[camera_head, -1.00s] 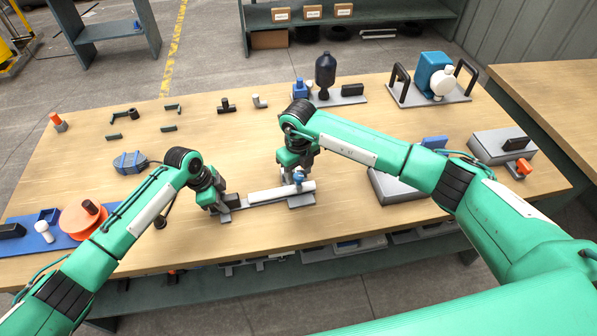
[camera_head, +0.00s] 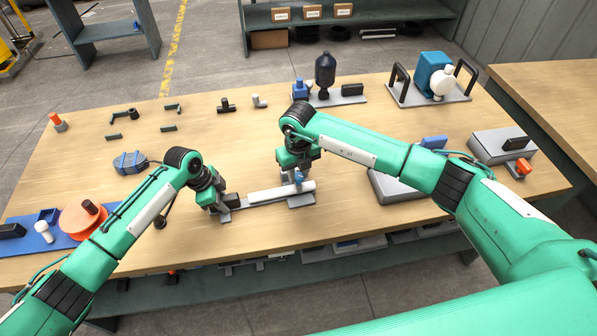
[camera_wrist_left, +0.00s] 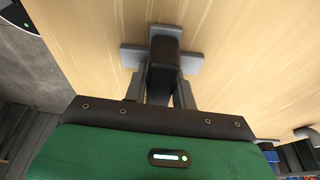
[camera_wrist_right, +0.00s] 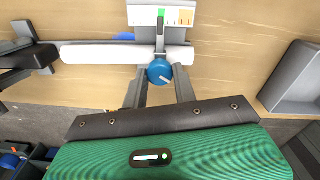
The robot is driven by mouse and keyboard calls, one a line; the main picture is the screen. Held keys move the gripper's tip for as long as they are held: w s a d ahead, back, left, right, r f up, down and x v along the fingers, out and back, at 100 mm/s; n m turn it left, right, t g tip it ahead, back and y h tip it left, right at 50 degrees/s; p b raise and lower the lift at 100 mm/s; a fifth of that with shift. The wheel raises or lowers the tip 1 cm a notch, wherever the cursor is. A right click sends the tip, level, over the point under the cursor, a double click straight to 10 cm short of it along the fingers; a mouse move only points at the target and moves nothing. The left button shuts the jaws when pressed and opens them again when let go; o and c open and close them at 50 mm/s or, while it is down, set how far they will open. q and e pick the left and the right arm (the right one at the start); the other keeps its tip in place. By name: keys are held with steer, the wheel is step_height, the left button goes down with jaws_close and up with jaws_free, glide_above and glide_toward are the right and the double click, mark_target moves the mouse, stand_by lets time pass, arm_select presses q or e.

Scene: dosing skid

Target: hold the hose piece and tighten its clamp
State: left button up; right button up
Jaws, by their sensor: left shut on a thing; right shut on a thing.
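The hose piece (camera_head: 268,194) is a white tube lying on a grey stand (camera_head: 300,201) near the table's front edge; it also shows in the right wrist view (camera_wrist_right: 110,53). A clamp with a round blue knob (camera_wrist_right: 160,72) sits at its right part. My right gripper (camera_head: 298,174) is shut on the blue knob, with a finger on each side of it. My left gripper (camera_head: 224,206) is shut on a dark block (camera_wrist_left: 164,55) at the hose's left end. Whether that block is joined to the hose cannot be told.
A strip with white, green and orange fields (camera_wrist_right: 161,16) lies beyond the clamp. A grey tray (camera_head: 392,186) stands to the right of the stand. A blue oval part (camera_head: 130,162) and an orange reel (camera_head: 83,218) lie left.

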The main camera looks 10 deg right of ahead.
mark_target(298, 176)
steer(key=shift+m, duration=1.1)
steer(key=o, duration=1)
step_height(298, 176, up, 12)
steer(key=shift+s+r, duration=0.1)
